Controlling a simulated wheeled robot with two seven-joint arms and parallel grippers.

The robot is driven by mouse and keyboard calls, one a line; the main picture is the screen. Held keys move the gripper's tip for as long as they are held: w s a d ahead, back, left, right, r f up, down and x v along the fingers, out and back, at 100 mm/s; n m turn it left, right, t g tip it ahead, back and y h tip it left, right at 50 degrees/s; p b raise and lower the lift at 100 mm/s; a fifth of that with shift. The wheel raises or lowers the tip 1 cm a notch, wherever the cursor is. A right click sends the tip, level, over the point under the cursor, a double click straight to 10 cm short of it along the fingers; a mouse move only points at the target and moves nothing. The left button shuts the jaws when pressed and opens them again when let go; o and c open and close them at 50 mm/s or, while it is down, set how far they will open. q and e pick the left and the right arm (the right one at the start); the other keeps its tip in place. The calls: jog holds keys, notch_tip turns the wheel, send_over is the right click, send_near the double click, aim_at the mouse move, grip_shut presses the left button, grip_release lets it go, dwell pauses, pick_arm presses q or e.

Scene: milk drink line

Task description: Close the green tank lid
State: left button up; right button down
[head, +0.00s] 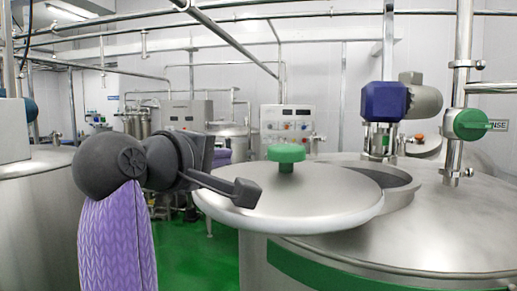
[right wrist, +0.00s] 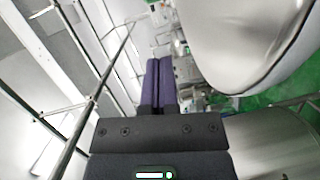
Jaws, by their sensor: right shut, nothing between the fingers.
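The round steel tank lid (head: 320,203) with a green knob (head: 286,157) on top sits swung to the left, overhanging the tank's edge. Part of the tank's open mouth (head: 398,183) shows behind its right side. The steel tank (head: 420,230) has a green band. My right gripper (head: 244,190) is shut and empty, near the lid's left side in the head view; I cannot tell if it touches. In the right wrist view its two fingers (right wrist: 158,85) are together, with the lid's pale curved surface (right wrist: 240,35) at upper right. My left gripper is not in view.
A blue and grey motor (head: 390,101) stands on the tank behind the mouth. A vertical pipe with a green valve handle (head: 473,124) rises at the right. A control panel (head: 286,124) stands behind, pipes run overhead, and green floor (head: 200,255) shows left of the tank.

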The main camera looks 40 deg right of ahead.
aim_at(269, 156)
jog(key=x, duration=0.2)
jog(key=p+x, duration=0.1)
jog(key=x, duration=0.1)
jog(key=shift+r+p, duration=0.2)
jog(key=shift+p, duration=0.1)
jog(key=d, duration=0.1)
jog(key=d+p, duration=0.1)
jog(key=d, duration=0.1)
jog(key=shift+s+d+f+p, duration=0.3)
jog(key=shift+d+f, duration=0.1)
jog(key=shift+s+d+f, duration=0.15)
jog(key=shift+d+f, duration=0.05)
jog(key=shift+d, duration=0.15)
